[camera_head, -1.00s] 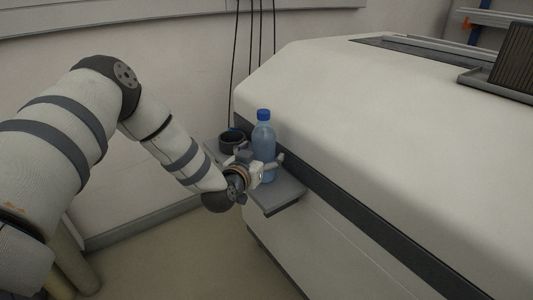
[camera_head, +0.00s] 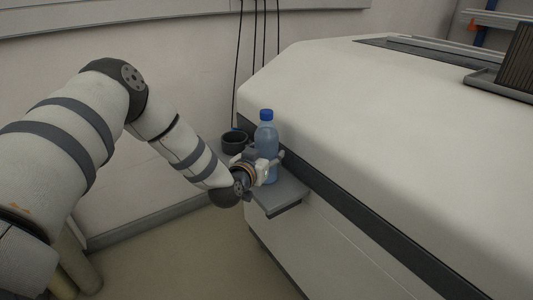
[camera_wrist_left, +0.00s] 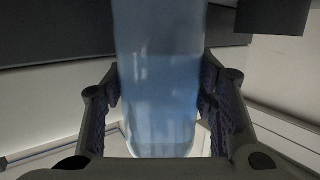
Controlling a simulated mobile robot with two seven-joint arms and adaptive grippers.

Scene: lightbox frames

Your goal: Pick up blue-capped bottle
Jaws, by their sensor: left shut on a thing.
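The blue-capped bottle (camera_head: 266,135) is upright, translucent blue, at the small grey shelf on the side of the large white machine. My left gripper (camera_head: 268,168) is shut on the bottle's lower part, with a finger on each side. In the left wrist view the bottle (camera_wrist_left: 160,75) fills the middle between the two fingers of my left gripper (camera_wrist_left: 160,110). Its rounded base shows there with a pale surface behind it. The head view does not clearly show whether the base touches the shelf. My right gripper is not in view.
The grey shelf (camera_head: 283,198) juts from the white machine (camera_head: 400,130). A dark round cup (camera_head: 234,142) stands on its far part, left of the bottle. Dark cables hang behind. Open floor lies in front of the shelf.

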